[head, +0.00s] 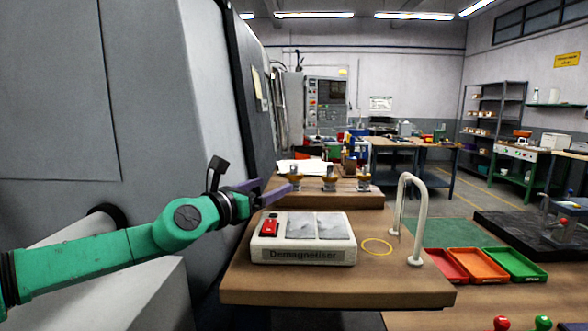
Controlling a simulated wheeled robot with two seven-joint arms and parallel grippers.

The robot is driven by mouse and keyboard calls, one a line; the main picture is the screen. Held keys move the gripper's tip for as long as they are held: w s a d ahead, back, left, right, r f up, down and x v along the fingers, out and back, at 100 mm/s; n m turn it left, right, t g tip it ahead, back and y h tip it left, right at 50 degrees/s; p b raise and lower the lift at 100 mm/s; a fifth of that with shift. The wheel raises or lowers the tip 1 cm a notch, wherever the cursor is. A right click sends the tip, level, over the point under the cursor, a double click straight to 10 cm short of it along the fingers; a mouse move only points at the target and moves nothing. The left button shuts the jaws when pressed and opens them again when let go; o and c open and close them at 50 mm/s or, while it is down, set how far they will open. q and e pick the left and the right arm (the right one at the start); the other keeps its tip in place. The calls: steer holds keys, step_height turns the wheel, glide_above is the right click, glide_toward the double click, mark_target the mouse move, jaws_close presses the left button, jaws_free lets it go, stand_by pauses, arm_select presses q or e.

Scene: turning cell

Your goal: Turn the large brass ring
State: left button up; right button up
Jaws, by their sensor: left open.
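Three small brass-coloured pieces stand in a row on a raised wooden ledge (345,198) at the back of the bench: a left one (296,178), a middle one (329,184) and a right one (363,182). They are too small to tell which is the large brass ring. A thin yellow ring outline (377,247) lies flat on the bench. My left gripper (275,185) has purple fingers, open, with nothing visible between them. Its fingertips are just left of the left brass piece; I cannot tell whether they touch it. My right gripper is out of view.
A white demagnetiser box (303,254) stands in front of the ledge. A white arched handle (418,215) rises on its right. Red (450,265), orange (478,265) and green (515,264) trays lie further right. A grey machine wall (150,100) closes the left side.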

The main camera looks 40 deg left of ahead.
mark_target(289, 178)
arm_select(q)
steer(key=w+p, duration=0.2)
steer(key=w, duration=0.1)
steer(key=w+a+p, duration=0.1)
steer(key=w+p, duration=0.1)
steer(key=w, duration=0.1)
steer(key=w+p, duration=0.1)
steer(key=w, duration=0.3)
steer(key=shift+w+a+p, duration=0.1)
steer(key=shift+a+p, duration=0.25)
steer(key=shift+p, duration=0.05)
steer(key=shift+w, duration=0.35)
steer(key=shift+w+f, duration=0.2)
steer(key=shift+w, duration=0.05)
